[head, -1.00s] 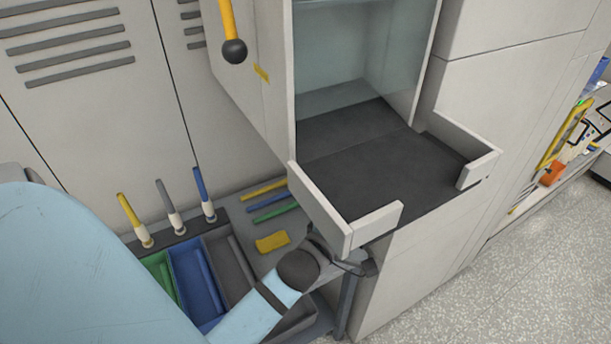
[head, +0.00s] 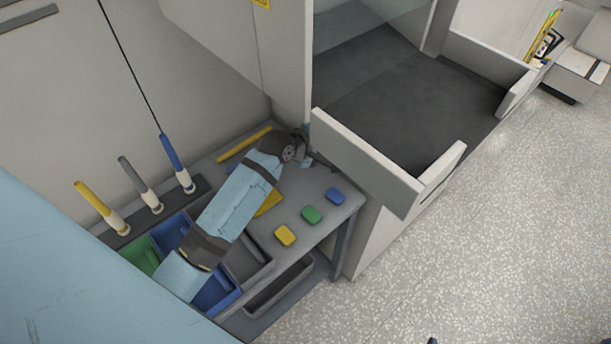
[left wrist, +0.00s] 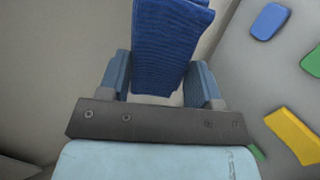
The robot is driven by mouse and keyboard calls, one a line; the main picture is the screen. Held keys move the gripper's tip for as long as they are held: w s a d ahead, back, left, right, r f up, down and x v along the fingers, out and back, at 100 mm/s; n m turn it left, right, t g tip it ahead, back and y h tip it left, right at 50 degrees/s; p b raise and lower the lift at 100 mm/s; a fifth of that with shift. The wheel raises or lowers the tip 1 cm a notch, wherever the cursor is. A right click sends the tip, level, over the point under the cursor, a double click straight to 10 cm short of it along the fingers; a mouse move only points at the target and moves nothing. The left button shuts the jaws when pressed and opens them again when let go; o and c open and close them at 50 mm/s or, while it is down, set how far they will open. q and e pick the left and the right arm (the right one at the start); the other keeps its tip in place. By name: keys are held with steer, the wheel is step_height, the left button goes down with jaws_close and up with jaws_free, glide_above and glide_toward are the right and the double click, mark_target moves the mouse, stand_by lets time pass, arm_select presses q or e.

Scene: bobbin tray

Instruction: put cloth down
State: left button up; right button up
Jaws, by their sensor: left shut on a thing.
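My left gripper (left wrist: 158,82) is shut on a blue cloth (left wrist: 172,45), which stands out beyond its two fingers in the left wrist view. In the head view my left arm reaches over the grey bench (head: 262,236). The left gripper (head: 304,150) is at the bench's back, close to the cabinet's corner. Its fingers are hardly visible there and the held cloth cannot be made out. A yellow cloth (head: 268,204) lies on the bench, partly hidden by my arm. My right gripper is not in view.
Blue (head: 335,196), green (head: 311,214) and yellow (head: 285,236) pads lie along the bench's right side. Upright handled tools (head: 140,186) and coloured bins (head: 141,256) are at left. A dark-floored open tray (head: 420,95) with pale walls juts out beside the gripper.

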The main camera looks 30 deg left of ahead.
arm_select(q)
steer(key=w+a+f+m+g+y+b, duration=0.2)
steer(key=w+a+m+g+y+b, duration=0.2)
steer(key=m+g, duration=0.7)
steer(key=w+a+m+b, duration=0.2)
steer(key=w+a+m, duration=0.1)
steer(key=m, duration=0.3)
steer(key=shift+a, duration=0.8)
